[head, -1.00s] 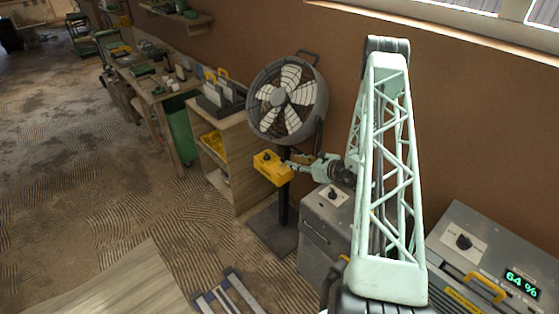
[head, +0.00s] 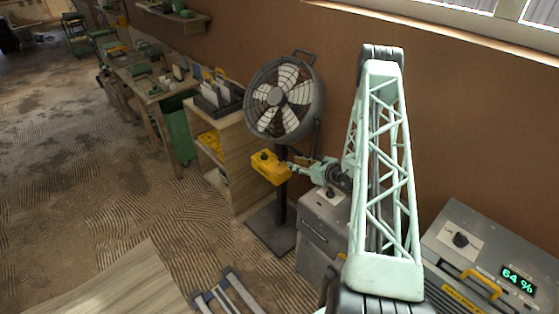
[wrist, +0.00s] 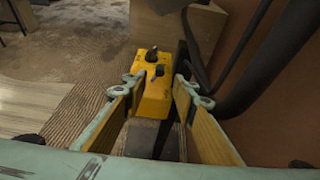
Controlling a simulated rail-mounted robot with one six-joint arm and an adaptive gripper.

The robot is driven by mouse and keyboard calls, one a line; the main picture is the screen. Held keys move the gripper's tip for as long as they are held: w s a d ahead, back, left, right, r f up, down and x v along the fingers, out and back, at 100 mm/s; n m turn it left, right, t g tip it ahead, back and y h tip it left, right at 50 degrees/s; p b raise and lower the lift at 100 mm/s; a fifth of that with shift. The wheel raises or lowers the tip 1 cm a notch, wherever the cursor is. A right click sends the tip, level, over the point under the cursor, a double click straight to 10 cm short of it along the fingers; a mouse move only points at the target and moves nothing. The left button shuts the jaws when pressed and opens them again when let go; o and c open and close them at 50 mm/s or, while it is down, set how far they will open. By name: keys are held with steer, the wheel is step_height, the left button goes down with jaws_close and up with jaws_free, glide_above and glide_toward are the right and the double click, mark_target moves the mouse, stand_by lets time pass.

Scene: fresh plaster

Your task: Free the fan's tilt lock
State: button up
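The grey pedestal fan (head: 283,97) stands by the brown wall, its round cage above a dark post. A yellow box (head: 268,168) is at the post below the cage. In the wrist view the yellow box (wrist: 153,103) carries a dark knob and a second dark part like a lever; I cannot tell which is the tilt lock. My gripper (head: 290,168) is just right of the box in the head view. In the wrist view my gripper (wrist: 160,85) is open, its two fingers apart on either side of the box's near part. Whether either finger touches it is unclear.
A wooden shelf unit (head: 240,152) stands left of the fan. A grey cabinet (head: 322,232) is close below my forearm, and another grey unit with a 64 % display (head: 518,281) is at right. A light metal frame (head: 231,293) lies on the floor. Floor at left is mostly open.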

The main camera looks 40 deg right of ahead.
mark_target(282, 160)
steer(key=shift+x, duration=6.4)
steer(key=shift+c, duration=0.9)
